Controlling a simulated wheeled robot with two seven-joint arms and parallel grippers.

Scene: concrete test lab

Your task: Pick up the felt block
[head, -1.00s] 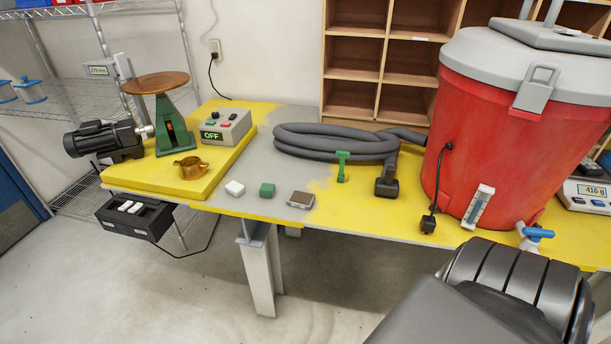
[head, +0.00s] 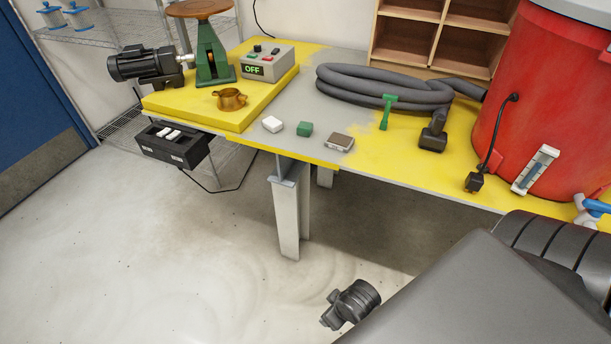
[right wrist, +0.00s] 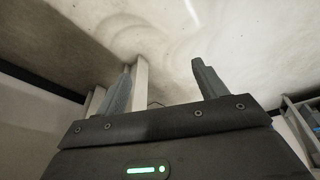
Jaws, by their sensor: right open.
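I cannot tell by sight which one is felt. My right gripper is open and empty in the right wrist view (right wrist: 162,80), its two fingers spread above the floor. In the head view a dark jointed part of mine shows low over the floor, well below the table and apart from the blocks; its fingers cannot be made out. My left gripper is not in view.
A black switch box (head: 172,146) hangs at the front-left edge.

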